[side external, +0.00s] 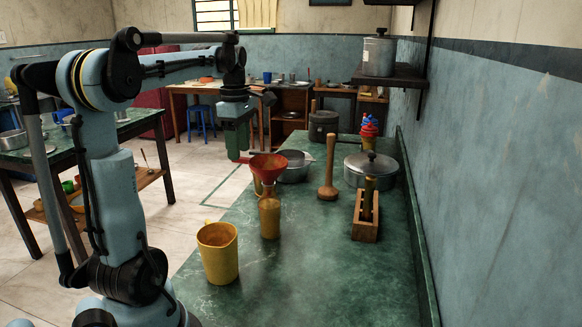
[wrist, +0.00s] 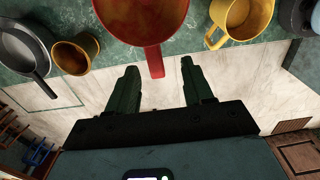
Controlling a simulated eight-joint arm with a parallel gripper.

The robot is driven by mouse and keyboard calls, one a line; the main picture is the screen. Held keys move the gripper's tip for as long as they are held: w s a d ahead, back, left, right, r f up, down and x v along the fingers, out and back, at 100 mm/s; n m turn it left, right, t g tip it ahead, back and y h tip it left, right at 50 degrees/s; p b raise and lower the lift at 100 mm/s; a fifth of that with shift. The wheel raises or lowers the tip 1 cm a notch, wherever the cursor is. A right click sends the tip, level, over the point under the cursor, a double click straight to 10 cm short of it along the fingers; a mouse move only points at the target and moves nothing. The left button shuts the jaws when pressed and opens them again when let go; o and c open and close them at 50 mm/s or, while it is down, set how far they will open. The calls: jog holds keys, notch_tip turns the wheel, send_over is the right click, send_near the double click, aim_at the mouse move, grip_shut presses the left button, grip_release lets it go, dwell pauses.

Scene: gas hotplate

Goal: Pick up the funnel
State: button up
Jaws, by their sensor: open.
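The red funnel (side external: 268,162) sits upright, apparently in the mouth of an amber bottle (side external: 270,216) on the green counter. In the wrist view its wide bowl (wrist: 140,18) fills the top middle, with a red tab pointing toward my gripper. My gripper (side external: 242,155) hangs fingers down beside the funnel, on its far left side in the side view. In the wrist view the two dark green fingers (wrist: 158,68) are apart, with the tab's end near the gap between them. I cannot tell whether they touch it. The funnel's spout is hidden.
A yellow mug (side external: 217,254) stands near the bottle. A brown cup (wrist: 72,54) and a metal pan (wrist: 24,52) are on the funnel's other side. A wooden pestle (side external: 329,170), lidded pot (side external: 371,168) and wooden block (side external: 365,228) stand to the right. The front counter is clear.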

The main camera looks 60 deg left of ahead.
aim_at(242, 158)
jog(key=shift+w+a+f, duration=0.1)
jog(key=shift+w+f, duration=0.1)
jog(key=shift+f, duration=1.3)
jog(key=shift+w+f, duration=0.15)
jog(key=shift+f, duration=1.3)
grip_shut()
